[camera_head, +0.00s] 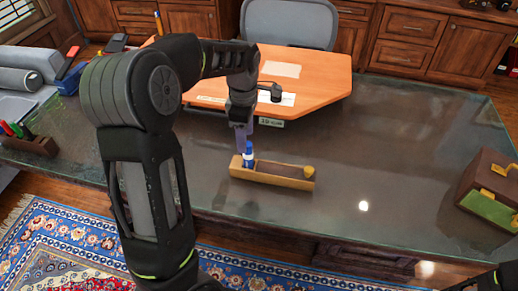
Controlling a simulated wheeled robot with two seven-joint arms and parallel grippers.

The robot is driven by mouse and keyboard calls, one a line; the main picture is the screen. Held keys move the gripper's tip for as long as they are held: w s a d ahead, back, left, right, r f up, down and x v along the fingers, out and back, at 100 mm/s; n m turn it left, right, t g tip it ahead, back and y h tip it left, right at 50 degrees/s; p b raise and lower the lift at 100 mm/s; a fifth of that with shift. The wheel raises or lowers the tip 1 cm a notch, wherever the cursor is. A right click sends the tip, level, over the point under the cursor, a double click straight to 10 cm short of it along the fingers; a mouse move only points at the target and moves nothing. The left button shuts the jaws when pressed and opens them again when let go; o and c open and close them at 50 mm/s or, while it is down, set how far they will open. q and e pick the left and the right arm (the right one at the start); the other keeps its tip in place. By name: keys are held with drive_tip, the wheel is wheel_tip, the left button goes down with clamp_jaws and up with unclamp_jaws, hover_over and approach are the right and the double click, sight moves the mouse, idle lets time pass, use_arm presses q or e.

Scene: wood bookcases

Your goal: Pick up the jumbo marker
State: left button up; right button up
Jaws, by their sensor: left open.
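A blue marker-like object (249,153) with a pale band stands upright at the left end of a tan wooden holder (285,180) on the glass desk; it looks like the jumbo marker. My left gripper (244,140) points down right over it, with its fingers at or just above the object's top. The gripper is open; whether the fingers are on both sides of the object is too small to tell. My right gripper is not in view; only a dark part of my right arm shows at the bottom right corner.
The desk's glass top (370,160) is clear around the holder. An orange wooden board (315,88) with papers and a small black object (276,92) lies behind. A brown box with a green panel (487,207) is at right. A pen holder (30,145) is at left; a grey chair (289,24) stands behind.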

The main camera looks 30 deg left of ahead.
sight(248, 146)
use_arm(q)
drive_tip(key=shift+w, duration=0.4)
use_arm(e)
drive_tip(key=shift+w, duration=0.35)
use_arm(q)
drive_tip(key=shift+s, duration=0.15)
drive_tip(key=shift+f, duration=1.25)
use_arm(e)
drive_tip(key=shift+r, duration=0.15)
use_arm(q)
drive_tip(key=shift+f+p, duration=0.4)
drive_tip(key=shift+f, duration=0.1)
wheel_tip(248, 146, down, 4)
drive_tip(key=shift+d+f+p, duration=0.1)
drive_tip(key=shift+f+p, duration=0.05)
drive_tip(key=shift+p, duration=0.3)
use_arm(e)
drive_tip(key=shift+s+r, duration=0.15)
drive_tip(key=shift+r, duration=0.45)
